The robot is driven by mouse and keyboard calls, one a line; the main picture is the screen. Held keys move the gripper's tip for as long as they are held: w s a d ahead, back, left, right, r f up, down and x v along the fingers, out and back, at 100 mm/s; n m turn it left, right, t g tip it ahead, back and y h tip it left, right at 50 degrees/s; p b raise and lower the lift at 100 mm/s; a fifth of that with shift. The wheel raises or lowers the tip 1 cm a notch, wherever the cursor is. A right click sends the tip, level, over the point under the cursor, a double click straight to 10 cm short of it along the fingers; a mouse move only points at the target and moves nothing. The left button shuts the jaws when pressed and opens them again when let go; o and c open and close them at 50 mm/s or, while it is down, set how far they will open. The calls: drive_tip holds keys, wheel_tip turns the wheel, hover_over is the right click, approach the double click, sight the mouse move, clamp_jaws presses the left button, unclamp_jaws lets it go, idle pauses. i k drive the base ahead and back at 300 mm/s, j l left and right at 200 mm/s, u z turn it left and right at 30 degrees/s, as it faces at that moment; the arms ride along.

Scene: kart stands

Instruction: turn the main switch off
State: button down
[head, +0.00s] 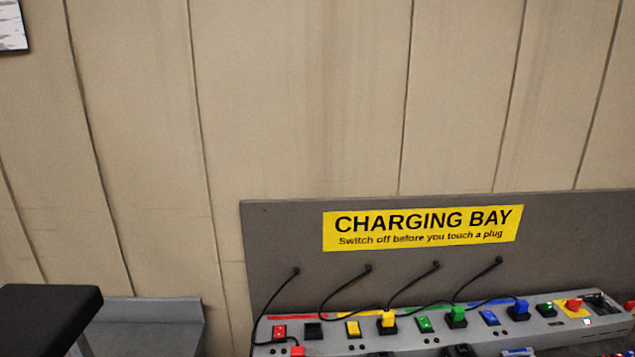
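A grey charging panel (405,340) runs along the lower right of the head view. At its right end a red knob (573,304) stands on a yellow plate (563,311), with a small green-topped part (546,309) to its left. I cannot tell for sure which of these is the main switch, or its position. Red (279,331), yellow (353,328), green (424,324) and blue (489,317) rocker switches sit along the panel. My gripper is not in view.
Yellow (388,319), green (456,312) and blue (519,307) plugs stand in sockets. A red plug (297,351) lies in front of an empty black socket (313,330). Cords hang before the backboard with its yellow sign (422,227). A grey surface (150,315) is left.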

sight(572, 304)
drive_tip(key=l+z, duration=0.1)
drive_tip(key=z, duration=0.85)
drive_tip(key=l+z, duration=0.15)
drive_tip(key=z, duration=0.3)
drive_tip(key=i+l+u, duration=0.65)
drive_tip(key=l, duration=0.2)
drive_tip(key=i+l+u, duration=0.1)
drive_tip(key=l+u, duration=0.2)
drive_tip(key=l, duration=0.2)
drive_tip(key=i+l+u, duration=0.15)
drive_tip(key=l+u, duration=0.15)
drive_tip(key=l, duration=0.25)
drive_tip(key=l+u, duration=0.35)
drive_tip(key=l, duration=0.2)
drive_tip(key=l+u, duration=0.3)
drive_tip(key=l, duration=0.35)
drive_tip(key=i, duration=0.05)
